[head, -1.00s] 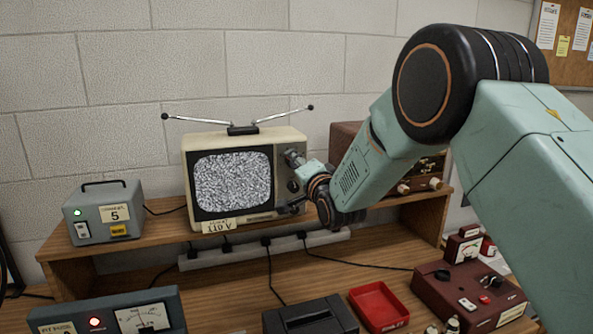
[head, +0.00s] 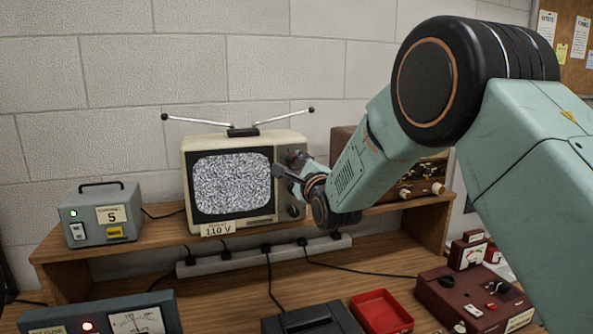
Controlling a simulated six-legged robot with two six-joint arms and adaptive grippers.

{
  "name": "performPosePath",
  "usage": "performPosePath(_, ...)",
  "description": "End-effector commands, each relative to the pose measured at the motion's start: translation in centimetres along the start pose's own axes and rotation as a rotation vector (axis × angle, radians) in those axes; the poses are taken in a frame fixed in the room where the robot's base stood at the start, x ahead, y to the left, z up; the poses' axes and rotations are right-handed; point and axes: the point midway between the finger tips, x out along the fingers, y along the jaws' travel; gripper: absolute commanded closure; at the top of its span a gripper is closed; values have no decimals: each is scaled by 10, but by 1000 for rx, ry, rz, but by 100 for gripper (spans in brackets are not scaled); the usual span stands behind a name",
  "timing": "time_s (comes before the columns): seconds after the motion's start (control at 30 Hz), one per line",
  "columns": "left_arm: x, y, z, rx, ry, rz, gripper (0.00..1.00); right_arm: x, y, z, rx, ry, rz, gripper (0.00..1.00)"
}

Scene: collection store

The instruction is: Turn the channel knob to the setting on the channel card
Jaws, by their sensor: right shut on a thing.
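The cream television (head: 188,190) stands on the wooden shelf, its screen full of grey static. Its control panel is on the right side of its front. My right gripper (head: 287,165) reaches it from the right and is shut on the channel knob, which the fingers mostly hide. I cannot read the knob's setting. A dark round control (head: 293,211) shows lower on the panel, below the fingers. A card (head: 112,214) with a large 5 is on the grey box at left; its small upper line is hard to read. My left gripper is not in view.
The grey box (head: 85,236) has a lit green lamp. A brown radio set (head: 345,143) stands behind my right arm. A power strip (head: 215,266) with cables runs under the shelf. A red tray (head: 382,312) and a dark red meter box (head: 450,303) are on the bench below.

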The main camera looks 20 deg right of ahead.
Motion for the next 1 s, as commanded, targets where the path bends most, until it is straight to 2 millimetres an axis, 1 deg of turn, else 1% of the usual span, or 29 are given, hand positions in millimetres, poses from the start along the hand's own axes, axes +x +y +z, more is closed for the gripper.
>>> performPosePath(0.03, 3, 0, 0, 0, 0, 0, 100, -1, 5, -3, 46, 9, 6, 98)
performPosePath(0.2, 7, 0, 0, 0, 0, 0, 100, -1, 5, -3, 193, 17, 5, 97)
performPosePath(0.5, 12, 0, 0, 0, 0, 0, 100, -2, 7, -3, 389, 31, 7, 98)
performPosePath(0.73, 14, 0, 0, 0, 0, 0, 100, -2, 8, -3, 469, 37, 8, 97)
performPosePath(1.0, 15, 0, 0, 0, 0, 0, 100, -2, 9, -3, 498, 40, 9, 98)
